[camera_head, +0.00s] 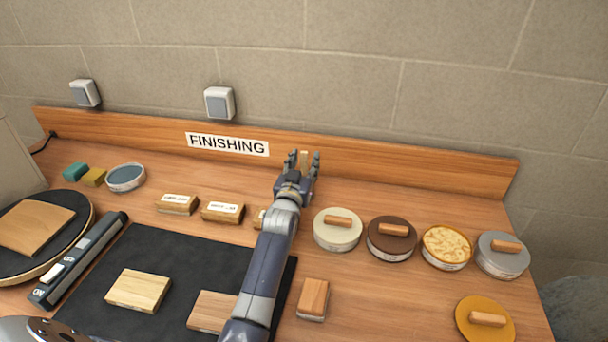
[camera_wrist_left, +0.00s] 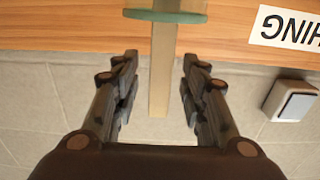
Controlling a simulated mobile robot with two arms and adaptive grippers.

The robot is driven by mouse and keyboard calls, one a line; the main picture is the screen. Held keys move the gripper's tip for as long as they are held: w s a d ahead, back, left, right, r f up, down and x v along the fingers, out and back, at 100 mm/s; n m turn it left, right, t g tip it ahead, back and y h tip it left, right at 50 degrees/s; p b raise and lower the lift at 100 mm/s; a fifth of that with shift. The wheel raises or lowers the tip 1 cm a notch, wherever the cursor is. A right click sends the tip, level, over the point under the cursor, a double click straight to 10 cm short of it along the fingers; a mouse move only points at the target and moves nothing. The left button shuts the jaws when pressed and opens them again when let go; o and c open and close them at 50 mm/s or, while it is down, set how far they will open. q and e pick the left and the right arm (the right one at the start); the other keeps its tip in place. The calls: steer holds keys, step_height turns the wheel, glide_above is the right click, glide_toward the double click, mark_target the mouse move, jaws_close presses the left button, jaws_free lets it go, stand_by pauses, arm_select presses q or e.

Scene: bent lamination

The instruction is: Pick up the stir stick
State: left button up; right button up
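The stir stick (camera_wrist_left: 161,75) is a flat pale wooden strip. In the left wrist view it runs between the two fingers of my left gripper (camera_wrist_left: 158,88), with a gap on each side. My left gripper (camera_head: 304,160) is open, by the backboard in the head view. The stick (camera_head: 304,156) shows only as a small pale piece between the fingers there. A greenish round rim (camera_wrist_left: 165,16) crosses the stick in the wrist view; what it belongs to is mostly hidden. My right gripper is not in view.
Lidded tins (camera_head: 338,230) stand right of my left arm, with an open tin of pale flakes (camera_head: 446,246) among them. Labelled wooden blocks (camera_head: 176,204) lie to the left. A dark mat (camera_head: 150,250) holds wood pieces. The wooden backboard (camera_head: 400,178) is close behind the gripper.

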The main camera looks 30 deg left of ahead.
arm_select(q)
steer(key=c, duration=0.9)
steer(key=shift+r, duration=0.1)
